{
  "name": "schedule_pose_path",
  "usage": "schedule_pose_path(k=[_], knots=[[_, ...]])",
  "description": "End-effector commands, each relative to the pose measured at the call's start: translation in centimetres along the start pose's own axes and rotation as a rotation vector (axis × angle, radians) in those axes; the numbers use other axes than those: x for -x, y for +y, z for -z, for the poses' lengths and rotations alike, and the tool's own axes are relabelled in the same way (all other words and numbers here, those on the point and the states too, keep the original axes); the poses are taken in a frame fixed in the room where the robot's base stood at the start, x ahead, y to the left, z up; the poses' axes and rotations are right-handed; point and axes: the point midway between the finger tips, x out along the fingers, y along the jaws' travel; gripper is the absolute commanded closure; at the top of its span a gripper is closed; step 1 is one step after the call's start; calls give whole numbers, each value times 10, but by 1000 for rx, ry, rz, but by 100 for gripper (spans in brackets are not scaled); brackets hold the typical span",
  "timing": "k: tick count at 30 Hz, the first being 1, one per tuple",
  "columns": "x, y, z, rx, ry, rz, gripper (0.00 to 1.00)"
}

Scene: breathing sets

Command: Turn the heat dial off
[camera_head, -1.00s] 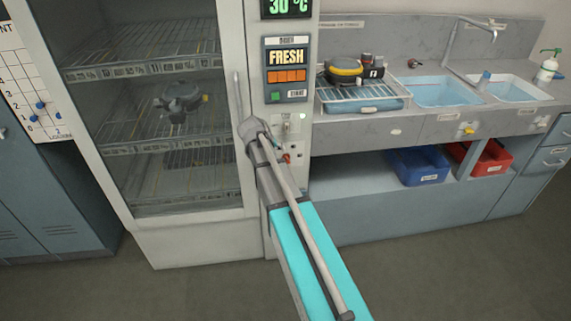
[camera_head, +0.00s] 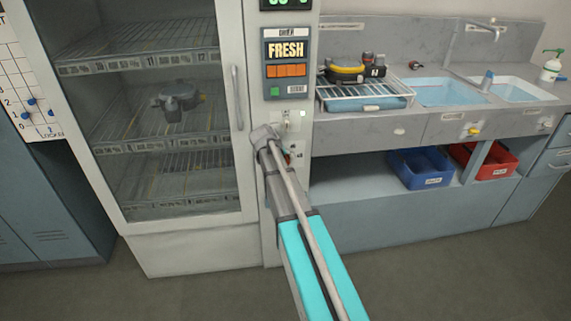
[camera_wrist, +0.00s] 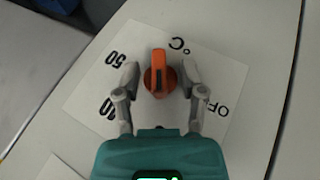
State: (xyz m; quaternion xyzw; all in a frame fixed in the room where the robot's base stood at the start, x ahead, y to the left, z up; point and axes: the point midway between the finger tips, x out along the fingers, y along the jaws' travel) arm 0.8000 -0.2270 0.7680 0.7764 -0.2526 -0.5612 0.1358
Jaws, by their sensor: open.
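The heat dial (camera_wrist: 160,76) is an orange round knob with a raised bar, in the middle of the wrist view. Its bar runs up and down in that view, its top end between the "50" and "°C" prints. It sits on a pale label plate (camera_wrist: 85,92), with "OFF" printed at the lower right. My gripper (camera_wrist: 160,72) is open, one grey finger on each side of the dial. Whether the fingers touch it I cannot tell.
The drying cabinet (camera_head: 190,255) has a glass door, shut, with a vertical handle (camera_head: 237,97) just left of my arm. A mask (camera_head: 176,101) is inside. A FRESH panel (camera_head: 287,62) is above the dial. A sink counter (camera_head: 400,130) stands at the right.

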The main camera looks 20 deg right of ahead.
Motion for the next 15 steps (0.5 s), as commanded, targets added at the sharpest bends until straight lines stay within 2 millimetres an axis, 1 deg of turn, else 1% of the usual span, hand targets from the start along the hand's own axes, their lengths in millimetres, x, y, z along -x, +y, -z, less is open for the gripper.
schedule_pose_path(k=[3,14,15], knots=[[-5,0,0,0,0,0,47],[-5,0,0,1,1,0,47],[-5,0,0,1,1,0,53]])
